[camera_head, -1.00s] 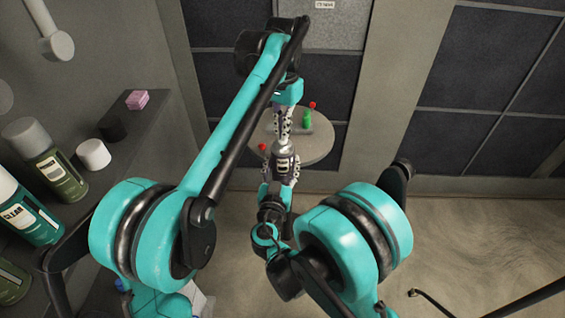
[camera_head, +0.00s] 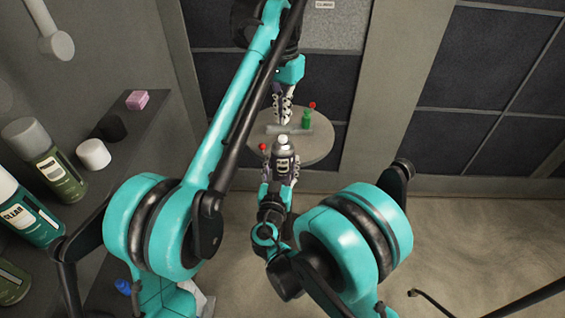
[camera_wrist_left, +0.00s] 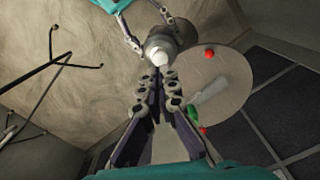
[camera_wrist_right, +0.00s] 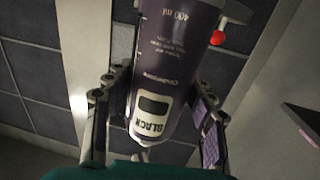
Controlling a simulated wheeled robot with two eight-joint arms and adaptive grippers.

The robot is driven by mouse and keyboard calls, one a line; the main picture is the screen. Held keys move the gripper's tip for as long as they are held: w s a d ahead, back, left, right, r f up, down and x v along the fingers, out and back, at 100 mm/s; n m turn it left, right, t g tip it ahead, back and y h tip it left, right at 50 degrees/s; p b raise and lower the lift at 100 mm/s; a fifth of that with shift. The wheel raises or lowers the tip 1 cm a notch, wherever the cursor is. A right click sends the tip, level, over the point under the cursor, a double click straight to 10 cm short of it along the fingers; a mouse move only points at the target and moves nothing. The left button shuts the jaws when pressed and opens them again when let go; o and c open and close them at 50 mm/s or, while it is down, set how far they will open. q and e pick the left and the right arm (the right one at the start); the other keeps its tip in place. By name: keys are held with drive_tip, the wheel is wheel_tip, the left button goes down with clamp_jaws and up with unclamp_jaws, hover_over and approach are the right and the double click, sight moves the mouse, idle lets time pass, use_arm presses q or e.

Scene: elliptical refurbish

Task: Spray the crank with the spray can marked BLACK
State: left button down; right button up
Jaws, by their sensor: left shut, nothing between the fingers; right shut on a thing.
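The spray can (camera_head: 283,170) is dark, stands upright, has a white top, and reads BLACK in the right wrist view (camera_wrist_right: 152,113). My right gripper (camera_wrist_right: 158,95) is shut around its body. My left gripper (camera_head: 283,118) is shut and empty, beyond and apart from the can's top in the head view. In the left wrist view its fingertips (camera_wrist_left: 160,78) appear just below the can's white top (camera_wrist_left: 160,57). A grey bar (camera_wrist_left: 211,91), perhaps the crank, lies on the round table (camera_head: 318,146) beside a green piece (camera_head: 307,119).
Red balls show by the table, one near the green piece (camera_head: 312,105) and one at its left edge (camera_head: 263,147). At left, a dark shelf holds a can marked CLEAR (camera_head: 22,212), an olive can (camera_head: 52,165), a white cap (camera_head: 93,154) and a pink block (camera_head: 137,100).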

use_arm(q)
wheel_tip(320, 180, up, 7)
idle(0.5)
drive_tip(key=shift+f, duration=0.1)
idle(0.4)
